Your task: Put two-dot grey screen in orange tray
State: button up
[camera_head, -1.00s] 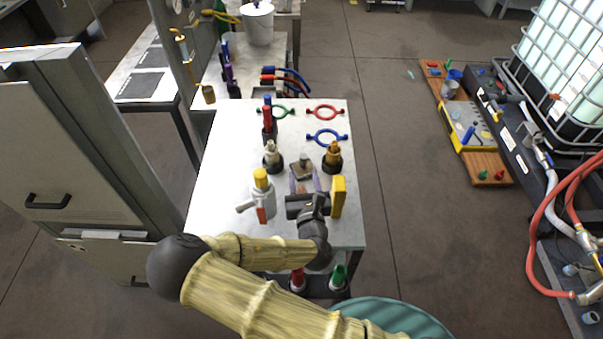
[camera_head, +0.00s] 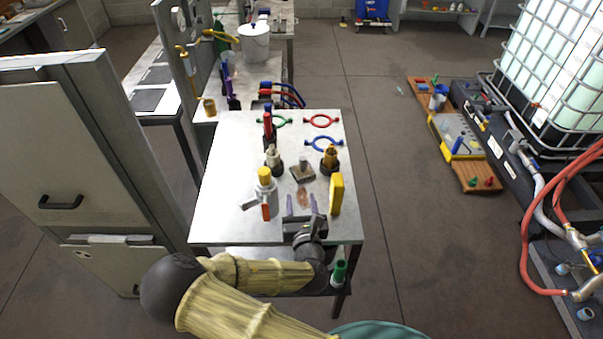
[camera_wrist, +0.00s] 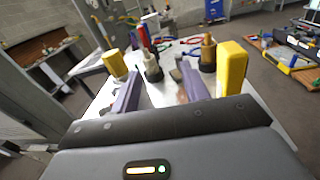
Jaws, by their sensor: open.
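My gripper (camera_head: 301,205) is open and empty over the near part of the white table, its two purple-grey fingers pointing away from me. In the wrist view the fingers of my gripper (camera_wrist: 160,94) stand apart with nothing between them. I cannot pick out a grey screen with two dots in either view. A small brownish square piece with a grey top (camera_head: 303,172) lies beyond the fingertips; its markings are too small to read. Orange-brown boards (camera_head: 482,177) lie on the floor at right; I cannot tell whether one is the orange tray.
A yellow-capped valve (camera_head: 264,178) stands left of my gripper, a yellow block (camera_head: 337,194) right. Two fittings (camera_head: 274,161) (camera_head: 329,161) and coloured rings (camera_head: 322,144) stand or lie farther back. A grey cabinet (camera_head: 85,150) is at left.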

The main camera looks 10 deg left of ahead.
jog(key=w+d+f+m+g+h+b, duration=0.15)
jog(key=d+f+m+g+h, duration=0.25)
jog(key=d+m, duration=0.55)
jog(key=s+d+f+m+g+h+b, duration=0.1)
jog(key=d+f+m+g+h+b, duration=0.4)
jog(key=m, duration=0.7)
jog(key=s+d+r+m+g+y+b, duration=0.3)
jog(key=s+d+r+m, duration=0.7)
jog(key=m, duration=0.7)
jog(key=s+d+g, duration=0.2)
jog(key=s, duration=0.1)
jog(key=shift+d+r+m, duration=0.2)
jog(key=shift+r+m, duration=0.15)
jog(key=shift+r, duration=0.05)
jog(key=shift+c, duration=1.1)
